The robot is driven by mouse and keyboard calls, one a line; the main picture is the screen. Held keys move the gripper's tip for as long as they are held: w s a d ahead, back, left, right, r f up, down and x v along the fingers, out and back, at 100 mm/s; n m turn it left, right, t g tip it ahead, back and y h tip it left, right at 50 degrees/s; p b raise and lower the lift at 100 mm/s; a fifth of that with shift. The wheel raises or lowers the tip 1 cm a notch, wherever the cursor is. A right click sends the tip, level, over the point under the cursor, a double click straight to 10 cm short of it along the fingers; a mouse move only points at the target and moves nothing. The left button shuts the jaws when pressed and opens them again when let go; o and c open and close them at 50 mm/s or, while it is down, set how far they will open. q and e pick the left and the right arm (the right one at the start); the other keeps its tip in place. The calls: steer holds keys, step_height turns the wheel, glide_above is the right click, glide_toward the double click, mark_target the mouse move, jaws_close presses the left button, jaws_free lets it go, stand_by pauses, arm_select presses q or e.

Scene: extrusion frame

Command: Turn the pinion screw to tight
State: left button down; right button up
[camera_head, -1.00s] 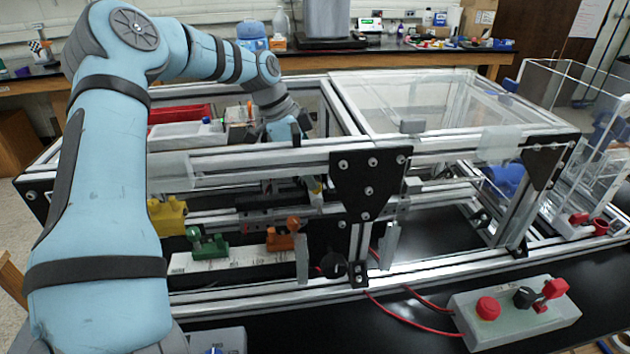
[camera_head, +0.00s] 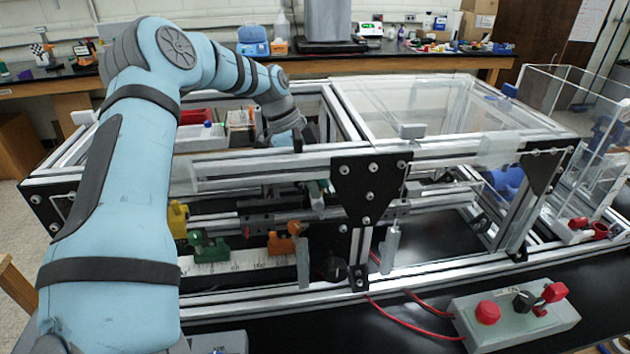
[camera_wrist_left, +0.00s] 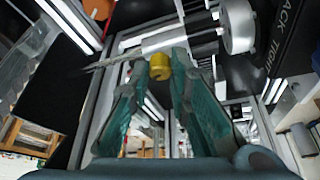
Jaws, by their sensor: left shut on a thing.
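The left wrist view shows a small yellow knob (camera_wrist_left: 159,68), which I take to be the pinion screw, between the teal fingertips of my left gripper (camera_wrist_left: 161,62). The gripper is shut on it. Beside it are a silver cylinder (camera_wrist_left: 237,25) and a black plate (camera_wrist_left: 285,35) lettered "ACK TIGHT", cut off at the edge. In the head view my left arm reaches over the front beam into the extrusion frame (camera_head: 250,165). The knob is hidden there. My right gripper is not in view.
Green (camera_head: 207,243) and orange (camera_head: 284,243) clamps sit on a white scale at the front left. A control box (camera_head: 515,315) with red knobs stands at the front right. Clear panels (camera_head: 450,110) cover the frame's right half. Metal beams surround the gripper closely.

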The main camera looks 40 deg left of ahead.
arm_select(q)
steer(key=c, duration=1.5)
jaws_free()
steer(key=v, duration=1.2)
steer(key=shift+a, duration=0.1)
steer(key=shift+s, duration=0.1)
